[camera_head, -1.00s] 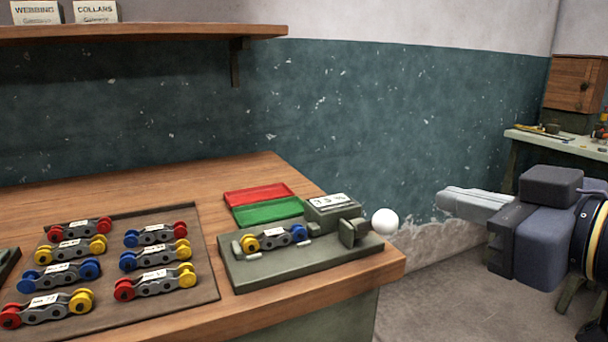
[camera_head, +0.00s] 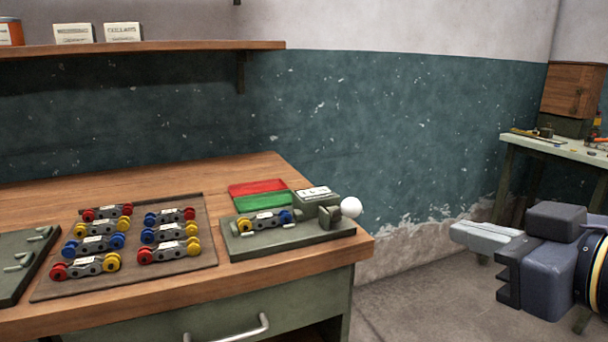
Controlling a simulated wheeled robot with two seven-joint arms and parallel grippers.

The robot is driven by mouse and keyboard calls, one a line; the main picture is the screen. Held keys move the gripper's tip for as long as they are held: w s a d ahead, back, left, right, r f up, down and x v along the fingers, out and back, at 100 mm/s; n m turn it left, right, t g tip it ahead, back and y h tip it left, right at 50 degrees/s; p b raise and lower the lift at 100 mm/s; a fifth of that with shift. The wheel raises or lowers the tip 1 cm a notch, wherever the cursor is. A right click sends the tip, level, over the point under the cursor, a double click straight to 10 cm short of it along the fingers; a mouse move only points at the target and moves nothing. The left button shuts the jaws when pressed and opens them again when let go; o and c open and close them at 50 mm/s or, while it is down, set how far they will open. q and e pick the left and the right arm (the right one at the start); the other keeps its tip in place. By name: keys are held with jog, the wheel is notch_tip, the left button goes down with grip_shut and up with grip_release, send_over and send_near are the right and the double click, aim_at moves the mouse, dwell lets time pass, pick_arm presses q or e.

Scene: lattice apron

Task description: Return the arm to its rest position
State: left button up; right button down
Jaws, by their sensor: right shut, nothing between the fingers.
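My right gripper (camera_head: 486,237) is shut and empty. It hangs in the air to the right of the wooden bench (camera_head: 300,262), clear of its edge and of everything on it. Its arm comes in from the right edge of the picture. My left gripper is out of view.
A green fixture (camera_head: 290,240) with a white knob (camera_head: 351,207) holds one link with yellow and blue rollers (camera_head: 265,221). A brown mat (camera_head: 125,280) carries several similar links. Red (camera_head: 257,187) and green (camera_head: 262,201) trays lie behind. Open floor shows right of the bench.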

jog(key=s+d+f+m+g+h+p, duration=0.2)
jog(key=s+f+m+g+p, duration=0.5)
jog(key=p, duration=1.7)
jog(key=shift+s+d+f+m+g+h, duration=0.15)
jog(key=shift+s+f+m+g+h, duration=0.2)
jog(key=shift+s+m+g, duration=0.4)
jog(key=shift+t, duration=0.25)
